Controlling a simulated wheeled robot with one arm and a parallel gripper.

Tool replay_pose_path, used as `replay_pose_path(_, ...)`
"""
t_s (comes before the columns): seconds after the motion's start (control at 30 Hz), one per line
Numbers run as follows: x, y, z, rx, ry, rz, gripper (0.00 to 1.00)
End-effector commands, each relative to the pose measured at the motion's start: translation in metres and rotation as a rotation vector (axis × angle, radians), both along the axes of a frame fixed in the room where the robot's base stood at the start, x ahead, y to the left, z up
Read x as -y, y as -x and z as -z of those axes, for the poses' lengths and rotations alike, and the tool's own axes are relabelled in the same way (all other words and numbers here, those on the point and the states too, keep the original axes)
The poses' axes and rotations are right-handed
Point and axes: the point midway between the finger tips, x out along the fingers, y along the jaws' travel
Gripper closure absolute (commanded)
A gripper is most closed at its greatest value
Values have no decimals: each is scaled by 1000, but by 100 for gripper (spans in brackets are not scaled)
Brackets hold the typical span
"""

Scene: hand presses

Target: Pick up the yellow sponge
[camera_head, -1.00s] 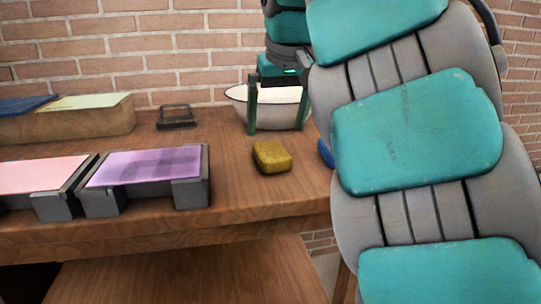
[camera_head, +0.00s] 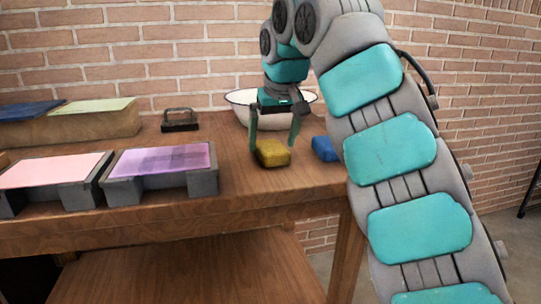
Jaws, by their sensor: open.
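The yellow sponge (camera_head: 273,154) lies on the wooden table near its right front part. My gripper (camera_head: 273,146) points down with its two green fingers spread apart. In the picture the fingertips come to the upper part of the sponge, one at its left and one at its right. I cannot tell whether they touch it or are still behind it. The gripper is open and holds nothing.
A blue sponge (camera_head: 325,149) lies just right of the yellow one, close to my arm. A white bowl (camera_head: 240,97) stands behind my gripper. Presses with purple (camera_head: 160,159) and pink (camera_head: 50,171) tops stand left. A dark handled block (camera_head: 180,124) sits behind.

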Motion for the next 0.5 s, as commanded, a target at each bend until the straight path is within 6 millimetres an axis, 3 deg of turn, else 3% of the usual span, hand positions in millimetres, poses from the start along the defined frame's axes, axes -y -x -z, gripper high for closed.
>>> replay_pose_path(0.17,-5,-12,16,0,1,-1,0)
replay_pose_path(0.5,-7,-13,17,2,-1,-2,0)
